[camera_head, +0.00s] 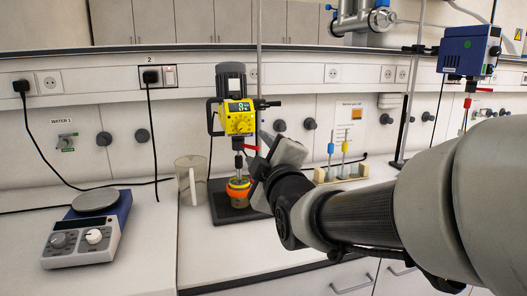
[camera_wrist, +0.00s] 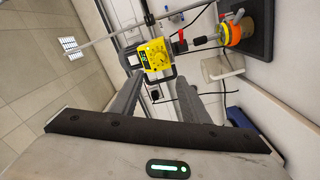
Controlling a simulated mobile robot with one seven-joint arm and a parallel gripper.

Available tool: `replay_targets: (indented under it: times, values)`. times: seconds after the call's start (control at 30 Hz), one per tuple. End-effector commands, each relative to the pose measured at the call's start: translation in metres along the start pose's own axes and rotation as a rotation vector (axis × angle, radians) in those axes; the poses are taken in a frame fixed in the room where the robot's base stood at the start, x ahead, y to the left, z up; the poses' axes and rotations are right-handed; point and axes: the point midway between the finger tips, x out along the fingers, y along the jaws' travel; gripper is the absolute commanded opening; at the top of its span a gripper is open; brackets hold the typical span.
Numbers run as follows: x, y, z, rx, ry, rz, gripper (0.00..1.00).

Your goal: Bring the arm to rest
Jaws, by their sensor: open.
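My arm reaches in from the right edge in the head view, over the bench. My gripper (camera_head: 262,160) is at its end, in front of the yellow overhead stirrer (camera_head: 238,120) and partly overlapping its lower part in the picture. In the wrist view my gripper (camera_wrist: 161,78) shows two grey fingers spread apart with nothing between them. The stirrer (camera_wrist: 150,57) appears beyond the fingertips, tilted in that view. I cannot tell the exact gap between my gripper and the stirrer.
An orange-ringed vessel (camera_head: 238,187) stands under the stirrer, with a clear jug (camera_head: 190,180) to its left. A hotplate (camera_head: 90,228) is at left. A small rack (camera_head: 341,174) stands behind my arm. The bench front between hotplate and stirrer is clear.

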Motion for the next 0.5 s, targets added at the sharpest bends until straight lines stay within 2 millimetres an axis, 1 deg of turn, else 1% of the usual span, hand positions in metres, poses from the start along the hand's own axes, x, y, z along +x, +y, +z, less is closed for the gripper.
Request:
replay_targets:
  times: [0.1,0.37,0.43,0.5]
  values:
    - [-0.004,0.000,0.000,0.000,0.000,0.000,0.42]
    - [-0.004,0.000,0.000,0.001,-0.001,-0.001,0.42]
    - [-0.006,-0.001,0.004,0.017,-0.013,-0.014,0.42]
    - [-0.013,-0.004,0.013,0.065,-0.048,-0.050,0.42]
